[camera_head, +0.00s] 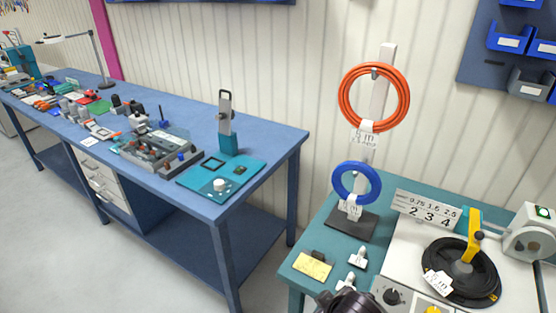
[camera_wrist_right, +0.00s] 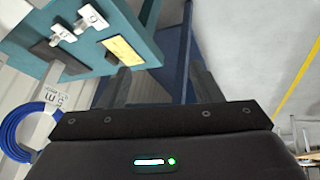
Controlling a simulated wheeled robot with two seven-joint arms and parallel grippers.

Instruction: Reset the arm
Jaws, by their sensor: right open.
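My right gripper (camera_wrist_right: 160,74) shows in the right wrist view with its two fingers wide apart and nothing between them. It is near the edge of the teal table (camera_wrist_right: 150,30), with the floor beyond. A dark rounded part at the bottom edge of the head view looks like part of my right arm. My left gripper is not in view. An orange cable coil (camera_head: 346,97) hangs on the upper peg of an upright stand (camera_head: 386,66). A blue coil (camera_head: 338,183) hangs below it and also shows in the right wrist view (camera_wrist_right: 12,134).
The teal table holds a yellow note (camera_head: 313,266), small white tags (camera_head: 357,259), a black cable reel (camera_head: 488,271) with a yellow arm, and a number plate (camera_head: 424,209). A blue workbench (camera_head: 283,134) with tools stands left. Floor between them is clear.

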